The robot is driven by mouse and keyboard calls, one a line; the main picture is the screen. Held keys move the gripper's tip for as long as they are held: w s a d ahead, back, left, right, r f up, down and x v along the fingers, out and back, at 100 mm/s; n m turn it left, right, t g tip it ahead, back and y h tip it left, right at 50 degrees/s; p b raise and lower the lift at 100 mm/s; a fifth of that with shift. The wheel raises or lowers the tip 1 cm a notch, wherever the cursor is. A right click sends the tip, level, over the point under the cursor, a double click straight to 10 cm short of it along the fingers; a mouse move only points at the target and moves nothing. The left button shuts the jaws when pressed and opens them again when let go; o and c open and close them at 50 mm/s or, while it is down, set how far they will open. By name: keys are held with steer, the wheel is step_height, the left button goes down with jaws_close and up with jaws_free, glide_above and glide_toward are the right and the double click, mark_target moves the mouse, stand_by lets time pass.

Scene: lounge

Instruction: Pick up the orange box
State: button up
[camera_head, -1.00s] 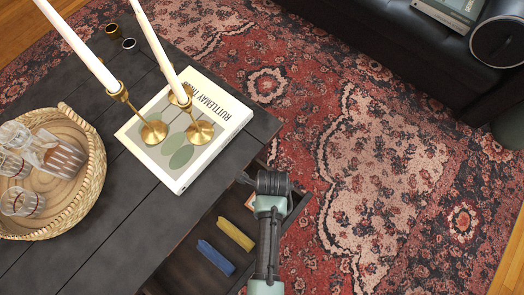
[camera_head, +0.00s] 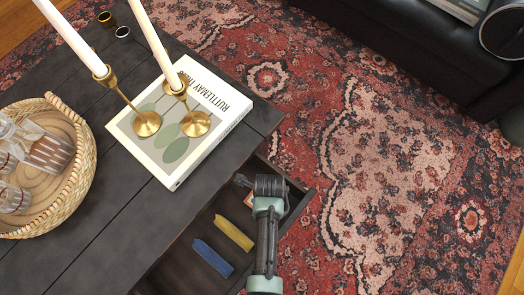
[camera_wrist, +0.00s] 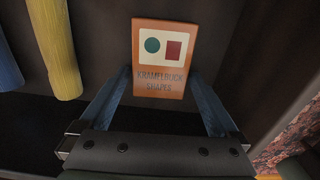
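The orange box (camera_wrist: 158,82) shows in the wrist view, with a cream panel, a green circle, a red shape and the words "KRAMELBUCK SHAPES". It lies in the open drawer (camera_head: 178,270) of the dark table. In the head view my arm hides most of it, and only a small orange patch shows beside the wrist. My gripper (camera_wrist: 160,73) is open, with its two blue-grey fingers spread on either side of the box's lower part. I cannot tell how far the fingertips are above it. In the head view my gripper (camera_head: 242,181) is over the drawer.
A yellow item (camera_head: 234,234) and a blue item (camera_head: 213,258) lie in the drawer left of my arm. The drawer walls are close around my gripper. On the table (camera_head: 95,205) stand a book (camera_head: 222,112) with two candlesticks and a basket (camera_head: 84,172) of glasses.

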steer(key=c, duration=1.1)
